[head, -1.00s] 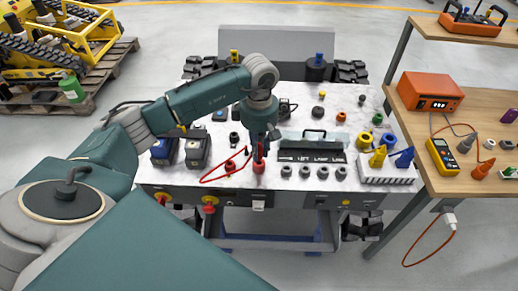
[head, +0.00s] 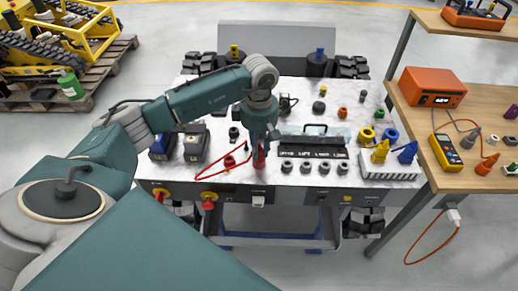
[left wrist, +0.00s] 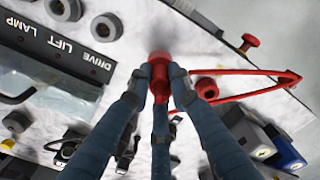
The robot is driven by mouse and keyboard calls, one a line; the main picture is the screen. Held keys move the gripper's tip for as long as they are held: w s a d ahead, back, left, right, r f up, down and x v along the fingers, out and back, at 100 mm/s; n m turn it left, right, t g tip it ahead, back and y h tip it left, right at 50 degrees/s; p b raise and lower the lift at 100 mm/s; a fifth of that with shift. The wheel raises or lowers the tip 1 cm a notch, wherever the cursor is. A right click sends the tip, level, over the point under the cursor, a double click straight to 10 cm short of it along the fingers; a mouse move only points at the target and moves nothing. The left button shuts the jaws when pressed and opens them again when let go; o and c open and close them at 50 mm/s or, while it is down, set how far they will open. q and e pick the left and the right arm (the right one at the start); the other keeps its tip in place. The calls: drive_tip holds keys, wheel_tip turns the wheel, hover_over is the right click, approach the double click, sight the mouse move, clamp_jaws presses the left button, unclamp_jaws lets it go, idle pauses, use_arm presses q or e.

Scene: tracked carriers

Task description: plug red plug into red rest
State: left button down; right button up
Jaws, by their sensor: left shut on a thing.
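My left gripper (head: 259,150) points down over the front middle of the carrier's top and is shut on the red plug (head: 259,160). In the left wrist view the red plug (left wrist: 159,62) shows between the fingertips (left wrist: 160,72). Its lower end and what lies under it are hard to make out. A red ring-shaped socket (head: 229,161), apparently the red rest, sits just left of the plug. In the left wrist view the same red ring (left wrist: 207,87), with a dark middle, is beside the fingers. My right gripper is not in view.
Grey round sockets (head: 314,168) stand right of the plug, before a black labelled panel (head: 312,154). Two battery-like blocks (head: 196,145) stand at left. A white rack (head: 388,171) with yellow and blue plugs stands at right.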

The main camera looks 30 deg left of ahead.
sight(259, 144)
use_arm(q)
drive_tip(key=shift+f, duration=0.15)
drive_tip(key=c, duration=1.5)
unclamp_jaws()
wheel_tip(259, 144, up, 12)
drive_tip(key=shift+r, duration=0.1)
